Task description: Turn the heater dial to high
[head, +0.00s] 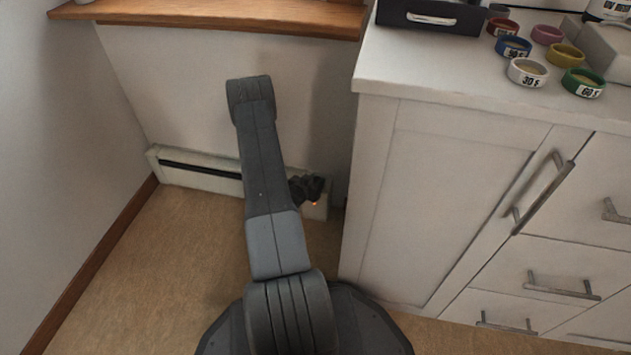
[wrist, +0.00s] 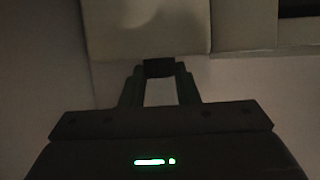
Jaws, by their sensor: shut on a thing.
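The baseboard heater (head: 200,178) is a long, low, pale unit with a dark slot, set along the foot of the back wall. In the head view my gripper (head: 312,190) is at the heater's right end, and my arm hides part of the heater. In the wrist view the heater's pale casing (wrist: 150,30) fills the top. There my gripper (wrist: 159,70) has its two fingers shut on a small dark dial (wrist: 158,68) at the casing's edge. The dial's markings and pointer cannot be read.
A white cabinet (head: 440,200) with bar handles stands close to the right of the heater. Its top (head: 400,65) holds several coloured rings and a dark drawer box (head: 432,18). A wooden shelf (head: 220,14) juts out above the heater. The floor (head: 150,270) at left is clear.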

